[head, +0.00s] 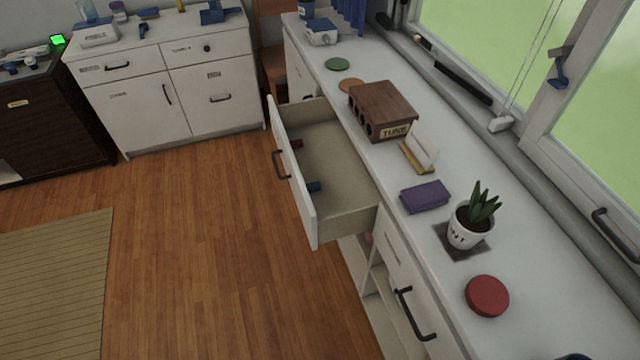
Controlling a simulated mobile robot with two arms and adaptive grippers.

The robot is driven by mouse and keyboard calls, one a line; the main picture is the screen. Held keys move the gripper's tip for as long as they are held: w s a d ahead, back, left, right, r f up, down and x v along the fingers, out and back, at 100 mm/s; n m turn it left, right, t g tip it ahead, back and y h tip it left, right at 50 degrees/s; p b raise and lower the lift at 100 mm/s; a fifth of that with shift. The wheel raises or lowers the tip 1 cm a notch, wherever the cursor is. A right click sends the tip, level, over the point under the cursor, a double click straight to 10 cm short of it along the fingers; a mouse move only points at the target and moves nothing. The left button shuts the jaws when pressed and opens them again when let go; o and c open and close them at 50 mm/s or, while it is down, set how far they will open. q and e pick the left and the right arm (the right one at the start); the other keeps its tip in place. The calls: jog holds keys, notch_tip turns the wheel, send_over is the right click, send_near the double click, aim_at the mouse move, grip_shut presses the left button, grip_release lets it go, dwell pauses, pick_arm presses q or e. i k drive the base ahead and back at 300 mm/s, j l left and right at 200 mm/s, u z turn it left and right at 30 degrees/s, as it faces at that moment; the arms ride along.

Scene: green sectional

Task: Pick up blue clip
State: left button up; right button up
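A small dark blue object (314,187), which looks like the blue clip, lies inside the open drawer (345,207) in the head view. It sits near the drawer's front panel, and its exact shape is too small to make out. A small red object (296,144) lies farther back in the same drawer, apart from the blue one. Neither of my grippers shows in the head view.
The drawer juts left from the white counter (425,233) over open wooden floor (190,235).

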aim_at(315, 187)
jog(key=i+j+z, duration=0.2)
jog(key=j+z, duration=0.2)
jog(key=i+j+z, duration=0.1)
jog(key=j+z, duration=0.25)
jog(key=j, duration=0.2)
jog(key=j+z, duration=0.4)
jog(key=i+j, duration=0.05)
jog(key=j, duration=0.05)
